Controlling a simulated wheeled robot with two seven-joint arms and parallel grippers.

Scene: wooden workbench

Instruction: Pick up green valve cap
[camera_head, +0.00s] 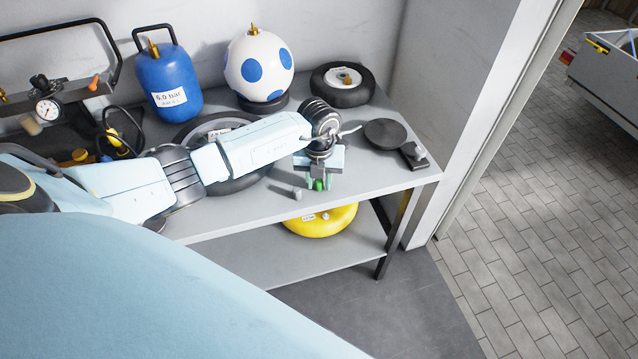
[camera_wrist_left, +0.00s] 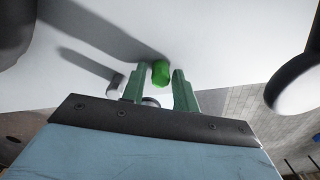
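The green valve cap (camera_head: 319,185) is near the front edge of the grey bench top, partly hidden by my left gripper in the head view. In the left wrist view the green cap (camera_wrist_left: 161,73) is a small bright green cylinder at the fingertips. My left gripper (camera_head: 318,182) points down over it. Its two green fingers (camera_wrist_left: 160,77) are apart, one on each side of the cap, with a narrow gap showing. The cap is not visibly gripped. My right gripper is not in view.
A small grey cap (camera_head: 297,194) stands just left of the gripper. A black disc (camera_head: 386,134) and a small dark object (camera_head: 414,155) lie to the right. A blue tank (camera_head: 168,82), a spotted ball (camera_head: 259,67) and a wheel (camera_head: 342,85) stand behind. A yellow ring (camera_head: 318,223) is on the lower shelf.

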